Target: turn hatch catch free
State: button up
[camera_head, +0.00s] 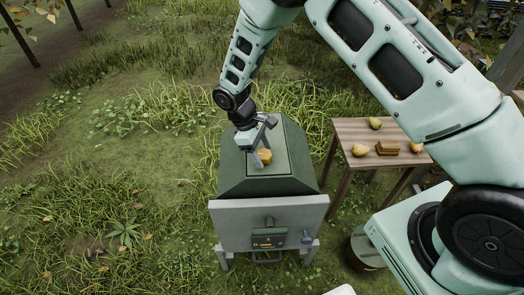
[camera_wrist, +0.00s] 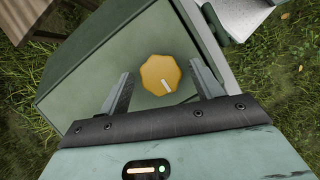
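The hatch catch is a yellow many-sided knob (camera_wrist: 160,75) with a white mark on its face. It sits on the green hatch panel (camera_wrist: 75,95) on top of a green box-like machine (camera_head: 240,187). In the head view the knob (camera_head: 264,156) shows beside the fingertips. My gripper (camera_wrist: 163,83) is open, with one finger on each side of the knob. In the wrist view there are gaps between the fingers and the knob, and they do not appear to touch it. In the wrist view the white mark points towards the lower right.
A grey panel (camera_head: 268,215) with a small control box stands at the machine's near side. A wooden table (camera_head: 348,133) to the right bears several pears and a small brown crate (camera_head: 388,148). A bucket (camera_head: 365,250) stands below. Grass on the left is open.

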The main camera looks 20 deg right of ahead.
jog(key=b+v, duration=0.2)
jog(key=v, duration=1.5)
jog(key=shift+r, duration=0.15)
jog(key=shift+a, duration=0.15)
jog(key=s+a+r+m+t+y, duration=0.15)
jog(key=s+r, duration=0.25)
jog(key=s, duration=0.4)
jog(key=s+a+r+n+y, duration=0.1)
jog(key=s+a+r, duration=0.2)
jog(key=s, duration=0.5)
jog(key=s+d+m+t+y, duration=0.1)
jog(key=s+d+m, duration=0.1)
jog(key=s, duration=1.3)
jog(key=shift+s+d, duration=0.2)
jog(key=shift+d, duration=0.7)
